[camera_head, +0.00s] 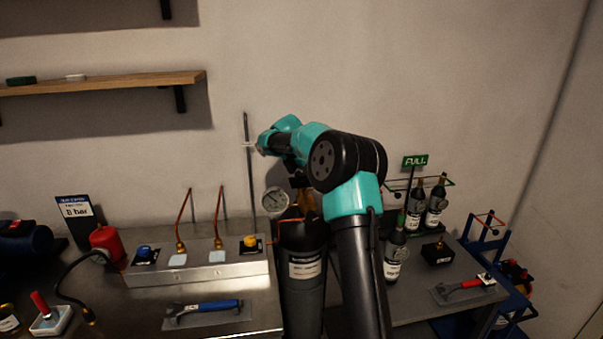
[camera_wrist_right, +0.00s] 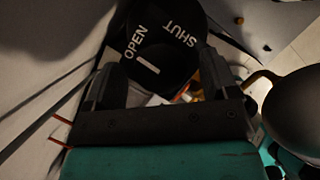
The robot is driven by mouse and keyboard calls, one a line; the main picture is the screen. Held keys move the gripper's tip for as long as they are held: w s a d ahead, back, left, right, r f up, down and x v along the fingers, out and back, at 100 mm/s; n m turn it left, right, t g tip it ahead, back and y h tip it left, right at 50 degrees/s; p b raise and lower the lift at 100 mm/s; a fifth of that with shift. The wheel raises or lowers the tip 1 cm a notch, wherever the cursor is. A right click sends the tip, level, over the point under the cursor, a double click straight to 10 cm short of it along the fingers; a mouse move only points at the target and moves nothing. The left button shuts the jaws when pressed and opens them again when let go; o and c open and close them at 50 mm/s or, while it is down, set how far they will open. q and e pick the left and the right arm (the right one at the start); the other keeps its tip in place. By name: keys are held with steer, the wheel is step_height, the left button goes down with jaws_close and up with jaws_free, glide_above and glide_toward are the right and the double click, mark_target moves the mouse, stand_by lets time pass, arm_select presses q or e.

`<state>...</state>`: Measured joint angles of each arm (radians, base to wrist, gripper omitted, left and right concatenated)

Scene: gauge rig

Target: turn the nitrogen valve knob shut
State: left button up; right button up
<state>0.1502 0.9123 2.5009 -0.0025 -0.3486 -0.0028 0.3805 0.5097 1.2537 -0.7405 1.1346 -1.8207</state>
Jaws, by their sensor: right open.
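The black round valve knob (camera_wrist_right: 172,40) shows in the right wrist view, with white OPEN and SHUT lettering and a short pale mark near OPEN. My right gripper (camera_wrist_right: 162,68) is open, one finger to each side of the knob's near part; I cannot tell whether they touch it. In the head view my right arm rises in front of the dark bottle (camera_head: 303,290) and hides the knob and the fingertips. A brass fitting (camera_head: 300,182) shows at the bottle's top, beside the round dial gauge (camera_head: 275,199). My left gripper is not in view.
A grey panel (camera_head: 200,273) with blue and yellow knobs stands left of the bottle. A blue-handled tool (camera_head: 206,306) lies in front. Dark bottles (camera_head: 396,255) and a red-handled tool (camera_head: 463,286) are on the right table. A wooden shelf (camera_head: 100,83) hangs at upper left.

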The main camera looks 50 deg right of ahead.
steer(key=shift+f, duration=0.1)
steer(key=shift+c, duration=0.2)
steer(key=c, duration=0.9)
steer(key=shift+m, duration=0.3)
steer(key=m+g, duration=0.1)
steer(key=m, duration=0.2)
steer(key=shift+w, duration=0.1)
steer(key=m+g, duration=0.1)
steer(key=m, duration=0.1)
steer(key=m+g, duration=0.1)
steer(key=m, duration=0.1)
steer(key=shift+w+m+y, duration=0.1)
steer(key=shift+m+y, duration=0.3)
steer(key=m+g+y, duration=0.1)
steer(key=m, duration=0.2)
steer(key=shift+d+m, duration=0.15)
steer(key=shift+m, duration=0.15)
steer(key=shift+m+g+y, duration=0.3)
steer(key=shift+m+y, duration=0.3)
steer(key=shift+m, duration=1.6)
